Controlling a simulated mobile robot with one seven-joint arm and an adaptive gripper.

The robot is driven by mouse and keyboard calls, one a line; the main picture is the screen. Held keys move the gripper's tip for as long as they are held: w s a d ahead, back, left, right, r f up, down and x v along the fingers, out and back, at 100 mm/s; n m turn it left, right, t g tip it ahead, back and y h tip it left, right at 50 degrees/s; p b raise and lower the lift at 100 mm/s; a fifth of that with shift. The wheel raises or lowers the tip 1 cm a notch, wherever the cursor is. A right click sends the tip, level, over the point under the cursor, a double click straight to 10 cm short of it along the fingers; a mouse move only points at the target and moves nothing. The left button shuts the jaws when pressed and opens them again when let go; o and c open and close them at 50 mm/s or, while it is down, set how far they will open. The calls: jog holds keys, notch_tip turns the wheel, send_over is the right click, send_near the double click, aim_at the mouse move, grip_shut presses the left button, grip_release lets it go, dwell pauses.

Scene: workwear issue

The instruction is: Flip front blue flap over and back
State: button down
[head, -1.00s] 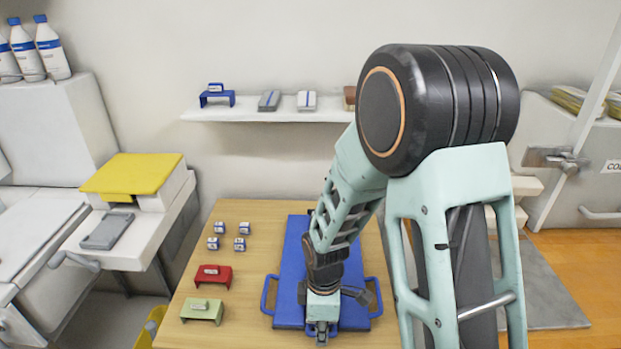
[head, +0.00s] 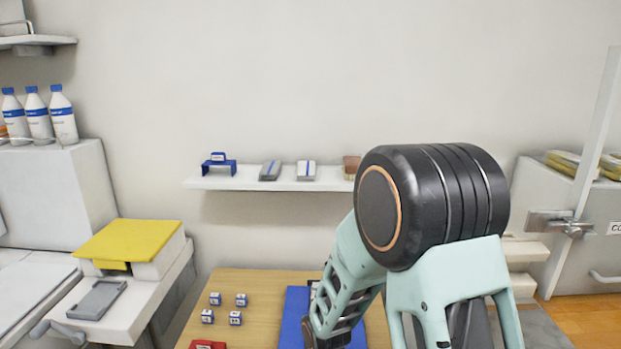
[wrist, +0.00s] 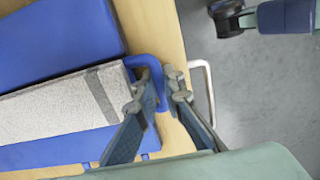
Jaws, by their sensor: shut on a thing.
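The blue board (head: 294,318) lies on the wooden table, partly hidden behind my arm and cut off by the bottom edge in the head view. In the wrist view a blue panel (wrist: 60,42) is at upper left, and another blue strip (wrist: 62,150) runs below a pale grey speckled slab with a dark band (wrist: 55,110). A blue loop handle (wrist: 148,64) sticks out at the right end. My gripper (wrist: 160,88) is shut on this handle. Which flap is the front one, I cannot tell. My gripper is below the head view.
Several small white-and-blue boxes (head: 236,318) and a red piece (head: 207,345) stand on the table (head: 258,285) left of the board. A wall shelf (head: 260,184) is behind. In the wrist view, a pale metal handle (wrist: 208,92) is at the table's edge, with grey floor beyond.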

jog(key=r+p, duration=0.4)
jog(key=r, duration=0.1)
jog(key=shift+w, duration=0.2)
jog(key=shift+w+r+p, duration=4)
jog(key=shift+w+r, duration=3.9)
jog(key=shift+r, duration=1.25)
jog(key=w+d+f, duration=0.1)
jog(key=w, duration=1.3)
jog(key=shift+w+f, duration=0.15)
